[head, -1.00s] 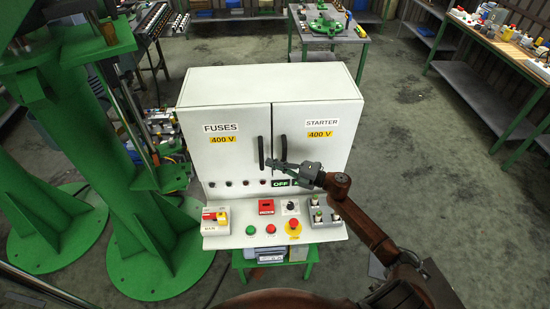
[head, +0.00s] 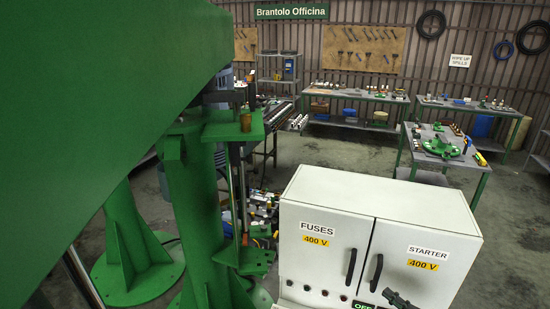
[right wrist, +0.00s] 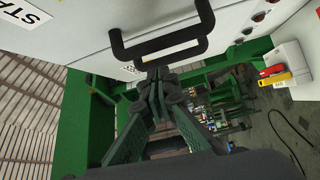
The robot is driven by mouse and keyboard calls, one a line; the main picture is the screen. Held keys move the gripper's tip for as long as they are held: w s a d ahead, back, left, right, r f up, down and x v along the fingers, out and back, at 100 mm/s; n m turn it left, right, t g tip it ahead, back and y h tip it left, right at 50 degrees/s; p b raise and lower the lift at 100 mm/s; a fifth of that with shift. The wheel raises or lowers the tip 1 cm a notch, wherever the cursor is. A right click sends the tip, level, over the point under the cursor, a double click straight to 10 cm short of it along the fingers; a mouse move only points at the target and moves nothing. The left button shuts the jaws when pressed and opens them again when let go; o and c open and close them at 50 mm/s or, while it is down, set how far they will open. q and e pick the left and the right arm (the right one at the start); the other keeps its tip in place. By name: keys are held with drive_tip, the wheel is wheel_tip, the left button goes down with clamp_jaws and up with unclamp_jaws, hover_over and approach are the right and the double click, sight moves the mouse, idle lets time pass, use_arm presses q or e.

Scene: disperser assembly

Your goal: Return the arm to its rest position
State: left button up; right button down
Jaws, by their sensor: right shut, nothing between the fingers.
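My right gripper (head: 398,301) shows only in part at the bottom edge of the head view, in front of the lower part of the STARTER door. In the right wrist view its fingers (right wrist: 158,85) are together with nothing between them. The fingertips are close to the dark door handles (right wrist: 160,48) but not closed on them; whether they touch I cannot tell. The white electrical cabinet (head: 362,225) has both its FUSES and STARTER doors shut. Most of my right arm is out of the head view. My left gripper is not in view.
A large green machine (head: 195,200) fills the left of the head view, close beside the cabinet. A grey table with a green part (head: 440,148) stands behind at right. Workbenches line the back wall. A small box with red and yellow switches (right wrist: 282,75) shows in the right wrist view.

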drive_tip(key=s+d+f+m+g+h, duration=0.2)
drive_tip(key=s+f+m+h, duration=0.45)
drive_tip(key=f+m, duration=0.2)
drive_tip(key=s+d+f+m+g+h, duration=0.2)
drive_tip(key=s+f+m+h, duration=0.4)
drive_tip(key=m, duration=0.4)
drive_tip(key=s+a+f+m+g+y, duration=0.15)
drive_tip(key=s+a+f+g, duration=0.35)
drive_tip(key=s, duration=0.5)
drive_tip(key=s+a+f+m+g, duration=0.3)
drive_tip(key=s+a, duration=0.3)
drive_tip(key=s, duration=0.4)
wheel_tip(320, 180, down, 31)
drive_tip(key=s+a+g+b, duration=0.1)
drive_tip(key=s, duration=0.1)
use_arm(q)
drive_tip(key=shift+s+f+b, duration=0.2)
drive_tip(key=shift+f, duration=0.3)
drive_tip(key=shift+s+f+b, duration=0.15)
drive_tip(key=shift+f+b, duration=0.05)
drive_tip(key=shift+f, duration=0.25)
use_arm(e)
drive_tip(key=s+f+g+y, duration=0.1)
drive_tip(key=s+f, duration=1.7)
drive_tip(key=s, duration=0.1)
drive_tip(key=shift+f+n+g, duration=0.2)
drive_tip(key=shift+n+g, duration=0.1)
drive_tip(key=shift+n, duration=0.1)
